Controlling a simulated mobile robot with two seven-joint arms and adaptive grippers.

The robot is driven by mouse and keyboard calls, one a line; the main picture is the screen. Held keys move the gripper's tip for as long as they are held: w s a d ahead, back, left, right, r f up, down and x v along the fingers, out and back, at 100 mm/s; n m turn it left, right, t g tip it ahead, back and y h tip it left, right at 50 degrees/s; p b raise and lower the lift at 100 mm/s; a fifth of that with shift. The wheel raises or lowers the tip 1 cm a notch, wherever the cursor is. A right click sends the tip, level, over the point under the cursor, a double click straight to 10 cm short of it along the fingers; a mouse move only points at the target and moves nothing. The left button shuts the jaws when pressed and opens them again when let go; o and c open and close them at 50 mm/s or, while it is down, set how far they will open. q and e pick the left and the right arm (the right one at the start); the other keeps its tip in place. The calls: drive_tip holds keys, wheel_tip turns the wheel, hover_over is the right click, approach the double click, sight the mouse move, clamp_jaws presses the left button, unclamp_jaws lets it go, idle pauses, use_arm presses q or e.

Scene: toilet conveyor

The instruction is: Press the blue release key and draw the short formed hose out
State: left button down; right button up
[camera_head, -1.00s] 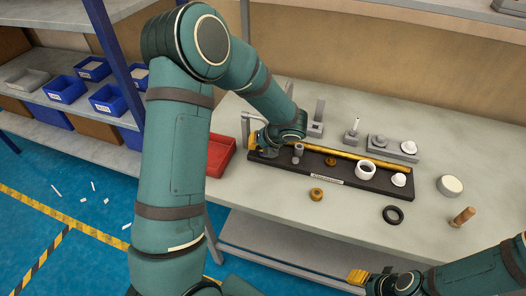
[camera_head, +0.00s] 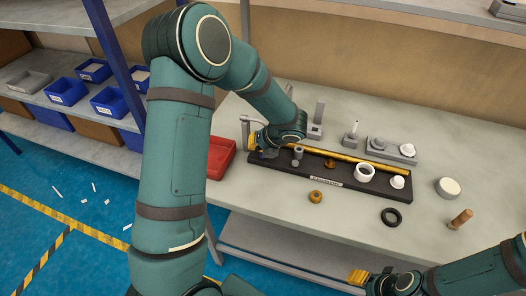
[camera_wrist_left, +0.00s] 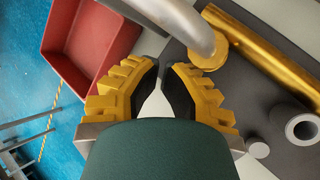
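My left gripper (camera_head: 254,142) is at the left end of a dark tray (camera_head: 330,186). The left wrist view shows its yellow fingers (camera_wrist_left: 163,70) with dark pads and a narrow gap between the tips. Nothing shows held between them. Just beyond the tips, a grey curved tube (camera_wrist_left: 185,22) ends at a brass-coloured collar (camera_wrist_left: 208,50). I cannot tell whether the tube is the short formed hose, or whether the fingers touch it. I see no blue release key. My right gripper (camera_head: 358,276) is at the bottom, in front of the bench; its opening is unclear.
A red bin (camera_head: 220,158) stands left of the tray. A yellow rod (camera_head: 350,159) runs along the tray's back. A white ring (camera_head: 364,172) sits on the tray. A black ring (camera_head: 391,217) and wooden-looking peg (camera_head: 460,219) are on the bench at right.

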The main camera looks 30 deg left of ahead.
use_arm(q)
drive_tip(key=shift+r, duration=0.25)
wheel_tip(320, 180, up, 5)
drive_tip(key=p, duration=0.4)
drive_tip(key=shift+p, duration=0.3)
idle(0.5)
